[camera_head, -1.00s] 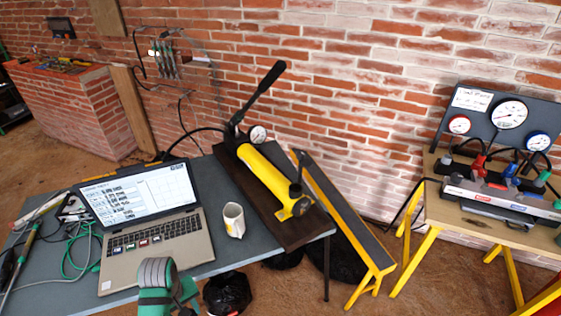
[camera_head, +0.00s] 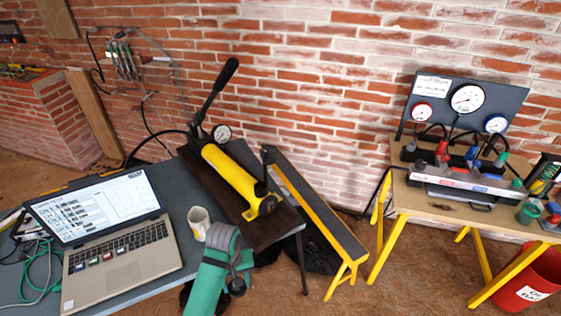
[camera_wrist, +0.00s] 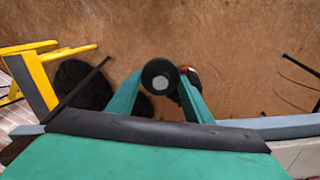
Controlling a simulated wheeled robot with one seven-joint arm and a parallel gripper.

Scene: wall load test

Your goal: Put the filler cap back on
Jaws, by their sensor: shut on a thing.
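My gripper (camera_wrist: 160,90) is shut on a round black cap (camera_wrist: 159,75) with a pale centre, held between its two green fingertips in the wrist view. In the head view my green arm rises at the bottom middle, in front of the table's near edge; I cannot make out the fingertips there. The yellow hand pump (camera_head: 233,177) lies on a dark board on the table, beyond my arm. It has a long black lever and a small gauge (camera_head: 221,133). I cannot make out the filler opening. The cap is apart from the pump.
A laptop (camera_head: 117,240) and a white mug (camera_head: 199,222) stand on the table (camera_head: 178,195). A yellow-legged sloping stand (camera_head: 318,225) is right of the pump. A gauge bench (camera_head: 427,206) stands farther right, with a red bucket (camera_head: 530,278) below. Brown floor lies between them.

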